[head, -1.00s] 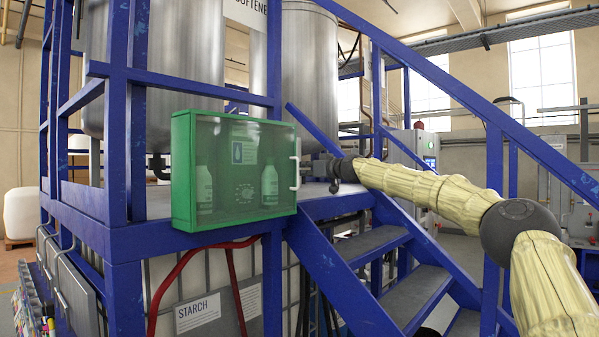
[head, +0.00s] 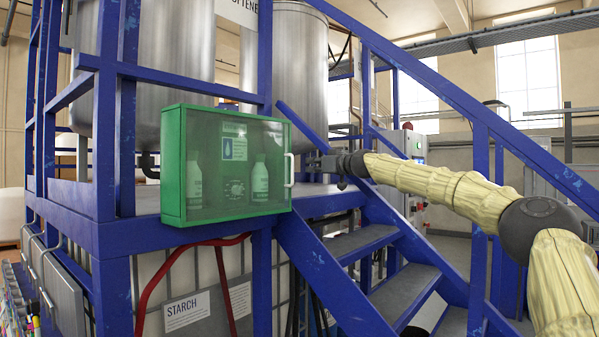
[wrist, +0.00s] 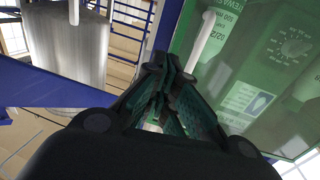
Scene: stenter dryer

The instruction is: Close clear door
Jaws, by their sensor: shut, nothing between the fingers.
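The green cabinet (head: 172,165) stands on the blue platform, with white bottles (head: 259,180) visible behind its clear door (head: 235,193). The door lies across the cabinet front and looks flush with the frame; a small gap cannot be ruled out. Its white handle (head: 289,170) is at the right edge. My gripper (head: 312,164) is just right of the handle, apart from it. In the wrist view, my gripper (wrist: 160,75) is shut and empty, with the handle (wrist: 205,42) beyond and right of the fingertips, and the clear door (wrist: 240,60) at the right.
Blue stairs (head: 375,240) with a sloping handrail (head: 430,85) lie below and behind my arm. A blue post (head: 268,60) and steel tanks (head: 290,70) stand behind the cabinet. A red hose (head: 165,280) hangs below the platform.

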